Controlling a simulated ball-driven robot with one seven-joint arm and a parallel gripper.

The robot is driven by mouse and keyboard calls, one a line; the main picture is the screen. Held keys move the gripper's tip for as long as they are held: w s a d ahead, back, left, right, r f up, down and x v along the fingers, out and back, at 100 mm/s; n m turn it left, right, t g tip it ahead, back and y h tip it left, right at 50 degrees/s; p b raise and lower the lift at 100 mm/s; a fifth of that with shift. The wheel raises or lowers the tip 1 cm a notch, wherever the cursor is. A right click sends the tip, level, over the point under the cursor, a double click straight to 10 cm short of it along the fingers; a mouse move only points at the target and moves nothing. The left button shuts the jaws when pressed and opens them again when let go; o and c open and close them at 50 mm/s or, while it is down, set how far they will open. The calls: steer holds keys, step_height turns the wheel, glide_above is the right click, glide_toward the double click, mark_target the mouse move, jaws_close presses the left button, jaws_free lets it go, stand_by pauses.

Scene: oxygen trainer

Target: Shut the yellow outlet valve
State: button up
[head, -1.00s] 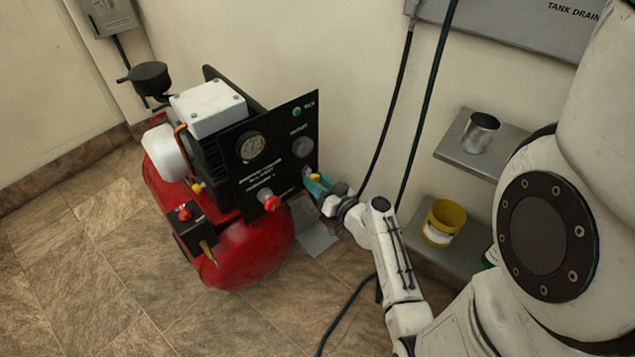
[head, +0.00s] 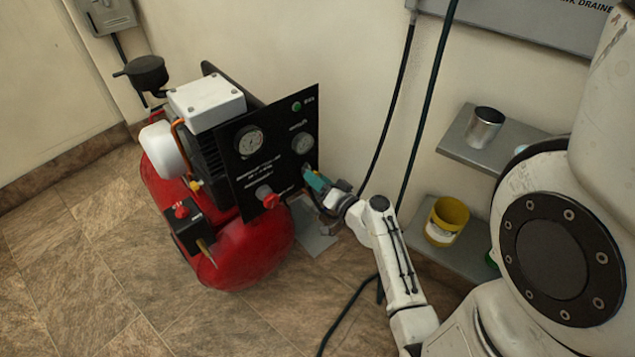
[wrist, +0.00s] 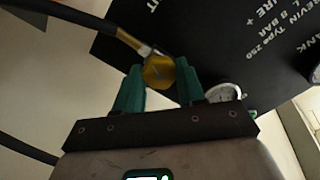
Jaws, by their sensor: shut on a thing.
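The yellow outlet valve (wrist: 158,72) shows in the wrist view as a round yellow knob with a brass fitting and a black hose on its left. My gripper (wrist: 160,80) has its two teal fingers on either side of the knob and is shut on it. In the head view my gripper (head: 314,180) is at the lower right edge of the black panel (head: 277,158) of the red compressor (head: 245,255). There the fingers and wrist hide the yellow valve.
A red knob (head: 268,198) sticks out of the panel left of my gripper, and gauges (head: 249,141) sit above. Hoses hang down the wall. Wall shelves on the right hold a metal cup (head: 484,128) and a yellow container (head: 447,219). The tiled floor at left is clear.

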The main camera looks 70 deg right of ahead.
steer(key=shift+a+f+m+p, duration=0.15)
steer(key=shift+m+p, duration=1.9)
steer(key=shift+m, duration=5.55)
steer(key=shift+d+f+m+p, duration=0.1)
steer(key=shift+m+p, duration=1.9)
steer(key=shift+m, duration=5.6)
steer(key=o, duration=1.1)
steer(key=shift+c, duration=0.2)
